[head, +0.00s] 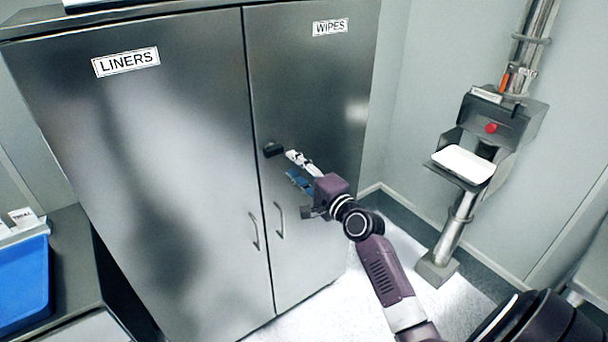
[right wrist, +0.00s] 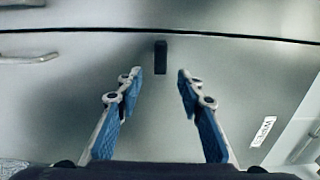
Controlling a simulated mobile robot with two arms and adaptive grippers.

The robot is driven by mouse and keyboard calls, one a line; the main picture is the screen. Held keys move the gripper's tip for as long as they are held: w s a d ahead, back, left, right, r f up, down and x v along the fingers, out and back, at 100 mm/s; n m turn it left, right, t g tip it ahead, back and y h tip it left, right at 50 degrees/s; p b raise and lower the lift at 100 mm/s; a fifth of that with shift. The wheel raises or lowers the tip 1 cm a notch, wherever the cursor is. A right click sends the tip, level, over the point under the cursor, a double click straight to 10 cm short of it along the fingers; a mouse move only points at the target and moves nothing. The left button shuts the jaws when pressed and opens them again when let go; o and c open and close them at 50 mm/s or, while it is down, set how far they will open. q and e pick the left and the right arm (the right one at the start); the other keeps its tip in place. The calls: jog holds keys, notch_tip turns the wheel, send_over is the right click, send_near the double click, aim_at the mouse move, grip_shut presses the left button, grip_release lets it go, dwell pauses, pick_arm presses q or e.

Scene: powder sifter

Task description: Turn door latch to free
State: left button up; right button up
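The door latch (head: 273,149) is a small black bar on the right cabinet door (head: 315,100), close to the seam between the doors. In the right wrist view the latch (right wrist: 160,57) lies with its long side pointing toward the seam, and its far end is near it. My right gripper (head: 295,167) is just right of the latch in the head view. In the right wrist view its blue-padded fingers (right wrist: 159,80) are spread apart with nothing between them. The latch is beyond the tips, centred on the gap; contact is not visible. My left gripper is not in view.
The left door (head: 170,150) carries a LINERS label, the right one WIPES. Door handles (head: 279,220) sit below the latch. A steel post with a white tray (head: 463,165) stands at right. A blue bin (head: 25,282) is at far left. Floor shows in front of the cabinet.

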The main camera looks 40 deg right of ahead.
jog(key=shift+s, duration=2.15)
jog(key=s+a+f+n+g+b, duration=0.1)
jog(key=s+a+f+n+g, duration=0.2)
jog(key=f, duration=1.1)
jog(key=s+a+f+n+g, duration=0.15)
jog(key=s+f, duration=0.35)
jog(key=f, duration=0.9)
jog(key=s+a+f+n+g+b, duration=0.1)
jog(key=s+a+f+n+g, duration=0.2)
jog(key=f, duration=1.1)
jog(key=s+a+f+n+g, duration=0.3)
jog(key=s+f, duration=0.5)
jog(key=s, duration=0.5)
jog(key=s+a+f+n+g+b, duration=0.1)
jog(key=s+a+f+n+g, duration=0.2)
jog(key=s, duration=1.1)
jog(key=s+a+f+n+g, duration=0.3)
jog(key=s+f+n, duration=0.4)
jog(key=s+f, duration=0.7)
jog(key=shift+s+f+b, duration=0.25)
jog(key=shift+f+b, duration=0.1)
jog(key=shift+b, duration=0.05)
jog(key=shift+a+g, duration=0.1)
jog(key=shift+g, duration=0.15)
